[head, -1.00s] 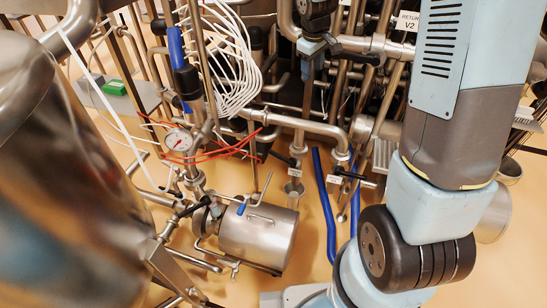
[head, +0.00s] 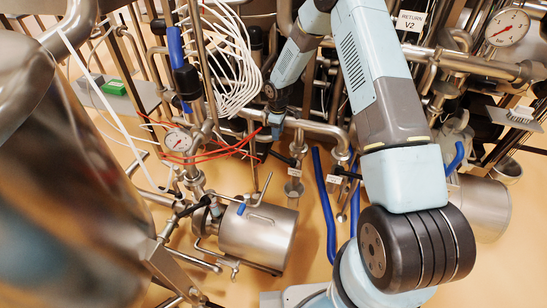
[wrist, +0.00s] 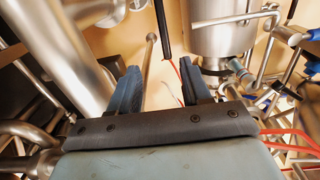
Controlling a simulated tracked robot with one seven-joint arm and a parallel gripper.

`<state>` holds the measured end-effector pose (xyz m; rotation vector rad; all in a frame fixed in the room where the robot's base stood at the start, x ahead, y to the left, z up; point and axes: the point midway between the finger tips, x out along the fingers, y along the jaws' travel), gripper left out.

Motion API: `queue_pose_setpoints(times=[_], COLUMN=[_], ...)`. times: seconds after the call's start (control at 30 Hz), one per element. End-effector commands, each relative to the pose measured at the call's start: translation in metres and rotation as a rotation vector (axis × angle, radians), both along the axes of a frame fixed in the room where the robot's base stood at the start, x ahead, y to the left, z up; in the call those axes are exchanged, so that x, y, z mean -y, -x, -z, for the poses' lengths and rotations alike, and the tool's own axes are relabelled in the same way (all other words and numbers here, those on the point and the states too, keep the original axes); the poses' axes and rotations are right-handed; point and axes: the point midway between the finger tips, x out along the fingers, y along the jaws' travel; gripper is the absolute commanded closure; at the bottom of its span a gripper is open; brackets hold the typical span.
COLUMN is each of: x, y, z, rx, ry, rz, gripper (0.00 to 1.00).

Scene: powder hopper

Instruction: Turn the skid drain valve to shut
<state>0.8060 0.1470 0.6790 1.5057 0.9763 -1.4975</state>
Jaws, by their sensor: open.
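My gripper (head: 276,131) is in front of the pipework in the head view, above a black-handled valve (head: 284,158) with a small white tag. A second black-handled valve (head: 347,174) with a tag is to its right. I cannot read the tags, so I cannot tell which is the skid drain valve. In the wrist view my gripper (wrist: 165,88) is open, with two dark blue fingers apart and nothing gripped. A black bar (wrist: 161,30), perhaps a valve handle, lies beyond the gap between them; contact is not visible.
A steel vessel (head: 258,238) with a blue-handled valve (head: 241,209) is at lower left of my gripper. Red wires (head: 215,154) and a gauge (head: 178,140) are to its left. Blue hoses (head: 324,205) hang at right. A horizontal steel pipe (head: 315,127) runs beside the gripper.

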Motion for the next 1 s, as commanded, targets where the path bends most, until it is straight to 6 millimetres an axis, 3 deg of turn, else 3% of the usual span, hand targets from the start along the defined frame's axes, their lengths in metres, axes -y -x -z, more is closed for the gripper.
queue_pose_setpoints(times=[0.37,1.0], x=[-0.005,-0.006], y=[0.002,0.002], z=[0.039,0.141], rx=[-0.013,-0.011], ry=[-0.005,-0.005], rz=[-0.021,-0.022], gripper=[0.52,0.52])
